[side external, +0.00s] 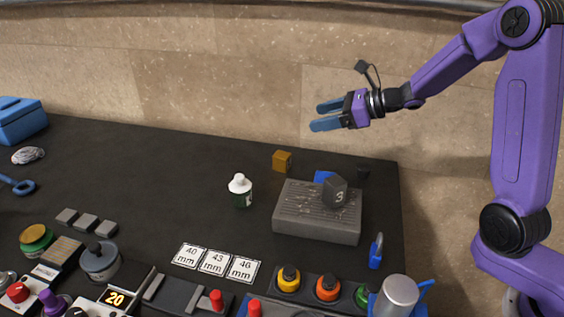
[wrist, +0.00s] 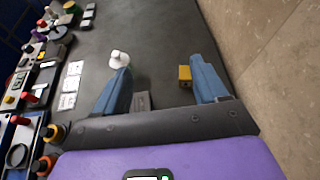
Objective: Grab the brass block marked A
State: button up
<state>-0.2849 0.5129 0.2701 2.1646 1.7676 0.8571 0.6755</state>
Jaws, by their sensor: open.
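A small brass-coloured block (side external: 282,161) sits on the dark mat behind the grey slotted plate. No letter on it can be read. It also shows in the wrist view as a yellow block (wrist: 185,74), between my fingers and closer to the right one. My gripper (side external: 327,116) is open and empty, with blue fingers, well above the mat and apart from the block. The wrist view shows both fingers of my gripper (wrist: 164,82) spread wide.
A grey slotted plate (side external: 316,228) carries a dark block marked 3 (side external: 336,192). A white-capped bottle (side external: 240,190) stands left of it. Size cards (side external: 214,263) and control buttons (side external: 328,288) line the front. A stone wall (side external: 220,75) rises behind. The mat's left middle is clear.

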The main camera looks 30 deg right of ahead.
jog(key=w+d+m+t+h, duration=0.1)
jog(key=d+m+t, duration=0.1)
jog(key=d+m, duration=0.15)
send_near(281, 154)
jog(key=shift+n+g, duration=0.3)
jog(key=shift+n, duration=0.15)
jog(key=x, duration=0.6)
jog(key=shift+a+f, duration=0.15)
jog(key=shift+a, duration=0.25)
jog(key=shift+w+d+x, duration=0.15)
jog(key=shift+x, duration=1.15)
jog(key=shift+w+d+x, duration=0.1)
jog(key=shift+d+x, duration=0.05)
jog(key=shift+x, duration=1.15)
jog(key=shift+r, duration=0.25)
grip_shut()
